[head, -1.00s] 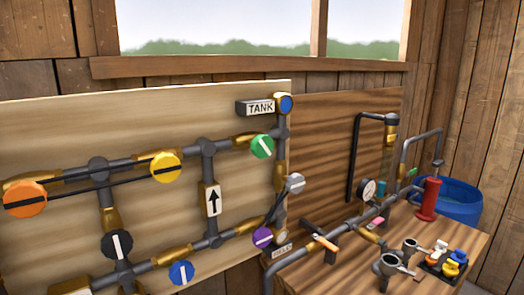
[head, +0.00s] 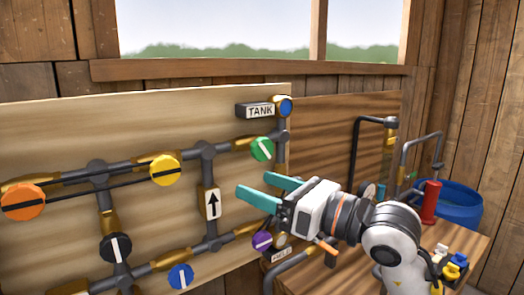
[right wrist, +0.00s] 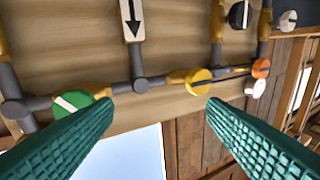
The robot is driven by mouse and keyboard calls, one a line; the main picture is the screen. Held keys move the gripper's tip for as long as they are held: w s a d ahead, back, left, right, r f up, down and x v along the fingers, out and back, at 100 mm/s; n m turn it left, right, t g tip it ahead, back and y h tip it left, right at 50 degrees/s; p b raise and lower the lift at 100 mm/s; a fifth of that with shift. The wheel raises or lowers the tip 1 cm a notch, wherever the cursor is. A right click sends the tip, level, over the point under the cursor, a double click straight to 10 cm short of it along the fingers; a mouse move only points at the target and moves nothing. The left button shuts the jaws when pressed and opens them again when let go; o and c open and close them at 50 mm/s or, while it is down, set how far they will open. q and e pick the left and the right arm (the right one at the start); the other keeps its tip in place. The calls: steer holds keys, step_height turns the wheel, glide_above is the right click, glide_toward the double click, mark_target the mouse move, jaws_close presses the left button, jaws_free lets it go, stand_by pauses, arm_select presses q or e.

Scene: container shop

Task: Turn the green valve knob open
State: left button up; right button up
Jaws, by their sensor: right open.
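My right gripper (head: 252,185) has teal fingers, spread open and empty. In the head view it is below the green knob, with a visible gap. In the right wrist view the space between the fingertips (right wrist: 160,103) holds no knob. My left gripper is not in view.
Nearby on the pipe board are a yellow knob (head: 165,170), an orange knob (head: 23,202), a purple knob (head: 262,240), a blue knob (head: 181,276) and a black knob (head: 115,247). A wooden bench (head: 470,237) with a red cylinder (head: 430,202) stands at the right.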

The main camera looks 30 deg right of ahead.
mark_target(265, 151)
steer(key=w+d+r+m+t+h, duration=0.1)
steer(key=d+r+m+h, duration=0.15)
steer(key=d+h, duration=0.5)
steer(key=shift+m+y, duration=0.25)
steer(key=shift+y, duration=0.2)
steer(key=w+p, duration=0.1)
steer(key=w, duration=0.2)
steer(key=w+a+p, duration=0.1)
steer(key=w+p, duration=0.1)
steer(key=w, duration=0.2)
steer(key=w+p, duration=0.1)
steer(key=w, duration=0.2)
steer(key=shift+w+a+f, duration=0.2)
steer(key=shift+w+f, duration=0.05)
steer(key=shift+w, duration=0.15)
steer(key=shift+w+a+f, duration=0.1)
steer(key=shift+w, duration=0.4)
